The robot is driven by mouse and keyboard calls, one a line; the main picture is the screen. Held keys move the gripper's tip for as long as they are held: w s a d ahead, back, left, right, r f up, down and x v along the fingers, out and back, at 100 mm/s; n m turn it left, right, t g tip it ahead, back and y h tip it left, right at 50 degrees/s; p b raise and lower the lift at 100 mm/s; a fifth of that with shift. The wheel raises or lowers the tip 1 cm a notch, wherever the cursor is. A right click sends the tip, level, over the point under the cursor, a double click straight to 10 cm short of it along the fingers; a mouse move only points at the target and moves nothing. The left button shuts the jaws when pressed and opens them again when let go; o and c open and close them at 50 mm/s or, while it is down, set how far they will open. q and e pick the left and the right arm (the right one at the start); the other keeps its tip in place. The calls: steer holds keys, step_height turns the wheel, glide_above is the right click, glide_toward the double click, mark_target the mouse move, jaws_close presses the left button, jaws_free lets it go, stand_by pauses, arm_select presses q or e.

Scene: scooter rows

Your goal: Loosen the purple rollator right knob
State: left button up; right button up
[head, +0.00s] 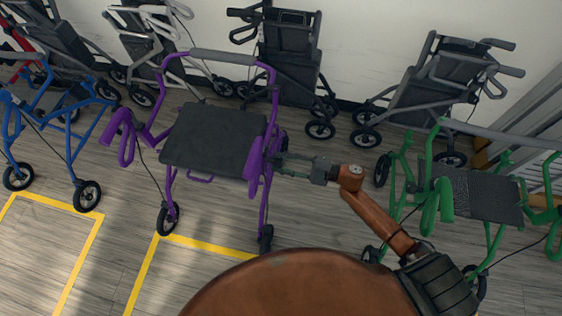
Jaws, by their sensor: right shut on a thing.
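The purple rollator (169,88) stands upright left of the middle, with a dark seat and a grey backrest bar. My right gripper (279,164) reaches in from the right at the rollator's right side tube, beside the purple handle (254,165). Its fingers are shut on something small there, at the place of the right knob. The knob itself is hidden by the fingers and too small to make out. My left gripper is not in view.
A blue rollator (73,150) stands at the left. Folded wheelchairs or rollators (290,55) line the white wall. Yellow lines (146,275) mark the grey floor, which is clear at the front left.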

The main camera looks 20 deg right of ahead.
steer(key=shift+f+n, duration=0.1)
steer(key=shift+n, duration=1.3)
steer(key=shift+f+n+b, duration=0.1)
steer(key=shift+n+b, duration=0.4)
steer(key=shift+n, duration=0.4)
steer(key=n+b, duration=0.1)
steer(key=n, duration=0.1)
steer(key=shift+n, duration=0.4)
steer(key=n+b, duration=0.1)
steer(key=n, duration=0.3)
steer(key=shift+f+n+b, duration=0.2)
steer(key=shift+n+b, duration=0.1)
steer(key=shift+b, duration=0.1)
steer(key=n+b, duration=0.3)
steer(key=n, duration=0.2)
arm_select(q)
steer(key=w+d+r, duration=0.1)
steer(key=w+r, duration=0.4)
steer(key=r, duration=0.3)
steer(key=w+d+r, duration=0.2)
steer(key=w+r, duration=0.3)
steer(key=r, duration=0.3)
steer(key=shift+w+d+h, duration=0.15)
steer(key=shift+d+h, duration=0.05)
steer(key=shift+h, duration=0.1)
arm_select(e)
steer(key=shift+r+n, duration=0.1)
steer(key=shift+n, duration=0.5)
